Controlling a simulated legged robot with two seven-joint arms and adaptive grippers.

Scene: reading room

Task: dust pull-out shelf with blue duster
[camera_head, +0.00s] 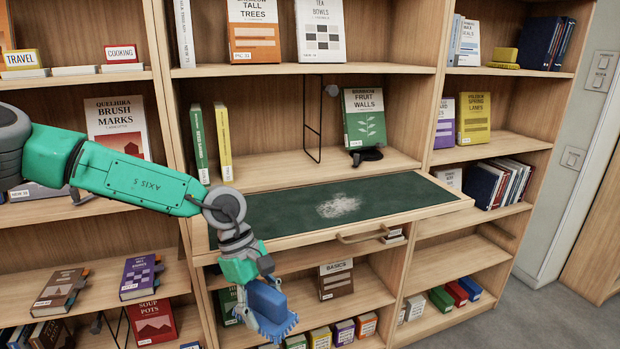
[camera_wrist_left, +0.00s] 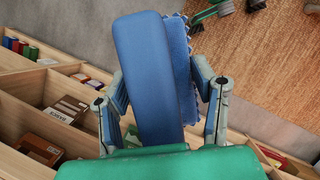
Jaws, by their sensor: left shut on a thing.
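The pull-out shelf (camera_head: 270,220) is drawn out from the bookcase. It has a pale wood frame, a dark green top and a bar handle (camera_head: 362,236) at its front. A whitish dust patch (camera_head: 338,206) lies near the middle of the green top. My left gripper (camera_head: 262,282) is shut on the blue duster (camera_head: 268,304). It holds the duster in front of the bookcase, lower than the pull-out shelf and apart from it. In the left wrist view the duster (camera_wrist_left: 150,75) sits between both fingers, its fringed pad on the right side. My right gripper is not in view.
A green book (camera_head: 364,117) and a black wire bookend (camera_head: 313,118) stand on the shelf above, with a dark object (camera_head: 367,156) beside the book. Books fill the lower shelves (camera_head: 336,279) behind the duster. The green top is clear of objects.

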